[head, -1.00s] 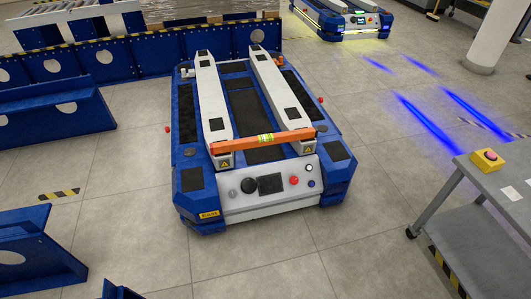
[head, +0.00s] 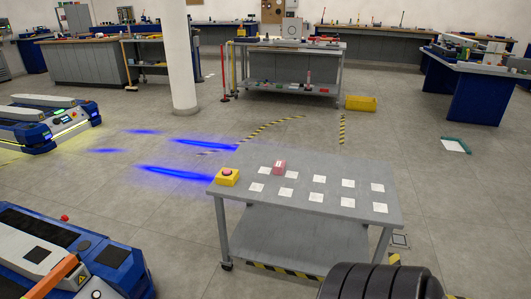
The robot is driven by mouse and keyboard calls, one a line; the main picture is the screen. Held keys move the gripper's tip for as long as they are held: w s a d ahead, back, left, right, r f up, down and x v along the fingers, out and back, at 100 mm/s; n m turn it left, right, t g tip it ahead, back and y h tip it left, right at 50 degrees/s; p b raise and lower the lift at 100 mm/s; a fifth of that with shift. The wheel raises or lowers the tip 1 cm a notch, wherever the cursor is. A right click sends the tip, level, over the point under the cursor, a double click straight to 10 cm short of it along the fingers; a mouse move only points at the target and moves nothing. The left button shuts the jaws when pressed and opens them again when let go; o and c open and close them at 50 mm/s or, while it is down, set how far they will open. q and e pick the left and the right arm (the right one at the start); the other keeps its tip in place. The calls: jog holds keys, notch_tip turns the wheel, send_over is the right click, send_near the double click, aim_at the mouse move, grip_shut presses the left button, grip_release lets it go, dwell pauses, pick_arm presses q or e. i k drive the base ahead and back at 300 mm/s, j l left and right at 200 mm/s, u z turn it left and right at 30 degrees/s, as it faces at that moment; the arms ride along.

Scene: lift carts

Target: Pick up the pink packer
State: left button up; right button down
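A small pink block (head: 279,167), which looks like the pink packer, stands on the top of a grey cart (head: 235,200). It is near the cart's far edge, beside several white paper squares. It is small in the view, so its details cannot be told. Neither of my grippers shows in the head view.
A yellow box with a red button (head: 228,177) sits on the cart's left corner. A blue lift cart (head: 110,255) is at the lower left, another (head: 30,135) behind it. A white pillar (head: 178,60) and a yellow bin (head: 361,104) stand farther back.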

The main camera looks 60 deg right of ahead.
aim_at(278, 167)
jog(key=z, duration=1.95)
